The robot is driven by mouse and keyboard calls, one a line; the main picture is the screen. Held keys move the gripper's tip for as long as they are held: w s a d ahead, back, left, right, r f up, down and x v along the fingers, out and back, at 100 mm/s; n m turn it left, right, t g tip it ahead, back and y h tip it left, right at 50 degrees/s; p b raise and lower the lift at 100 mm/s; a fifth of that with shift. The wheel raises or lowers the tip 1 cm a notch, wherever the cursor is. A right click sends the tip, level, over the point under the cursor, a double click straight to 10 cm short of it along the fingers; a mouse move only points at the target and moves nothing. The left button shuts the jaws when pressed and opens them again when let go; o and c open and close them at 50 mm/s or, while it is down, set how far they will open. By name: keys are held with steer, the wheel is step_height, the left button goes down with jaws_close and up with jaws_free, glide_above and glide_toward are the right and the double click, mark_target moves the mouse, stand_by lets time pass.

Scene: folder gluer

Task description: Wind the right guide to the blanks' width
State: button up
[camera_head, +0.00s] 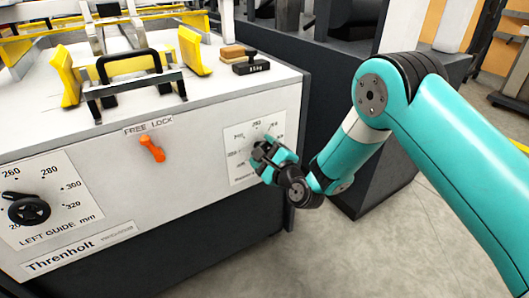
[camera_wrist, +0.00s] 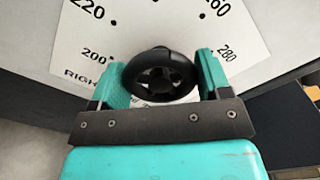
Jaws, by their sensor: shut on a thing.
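The right guide's black handwheel (camera_wrist: 160,75) sits in front of a white dial plate (camera_wrist: 135,30) marked with numbers such as 200, 220 and 280. My gripper (camera_wrist: 163,82) is shut on the handwheel, one teal finger on each side of its rim. In the head view my gripper (camera_head: 270,152) is at the right dial plate (camera_head: 238,170) on the machine's front and hides most of the wheel. The dial's pointer cannot be made out. Yellow guides (camera_head: 65,76) and (camera_head: 194,52) stand on the machine top. The blanks cannot be made out clearly.
An orange lever (camera_head: 152,148) hangs below a FREE LOCK label, slanting down to the right. The left guide wheel (camera_head: 30,210) is at the far left. A black stamp-like object (camera_head: 250,65) and a wooden-topped block (camera_head: 231,51) lie on top. Floor is clear at right.

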steer(key=n+b, duration=0.1)
steer(key=n, duration=0.3)
steer(key=shift+f+n, duration=0.1)
steer(key=shift+n, duration=0.2)
steer(key=n+b, duration=0.1)
steer(key=n, duration=0.2)
steer(key=shift+n+b, duration=0.35)
steer(key=shift+n, duration=0.05)
steer(key=n+b, duration=0.2)
steer(key=n, duration=0.1)
steer(key=shift+f+n, duration=0.15)
steer(key=shift+n, duration=0.15)
steer(key=n+b, duration=0.2)
steer(key=n, duration=0.1)
steer(key=shift+n, duration=0.3)
steer(key=n+b, duration=0.3)
steer(key=shift+f+n, duration=0.15)
steer(key=shift+n, duration=0.15)
steer(key=n+b, duration=0.3)
steer(key=shift+d+n, duration=0.1)
steer(key=shift+n, duration=0.2)
steer(key=n+b, duration=0.3)
steer(key=shift+n, duration=0.3)
steer(key=shift+w+d+n+b, duration=0.1)
steer(key=shift+n+b, duration=1.35)
steer(key=shift+n, duration=0.35)
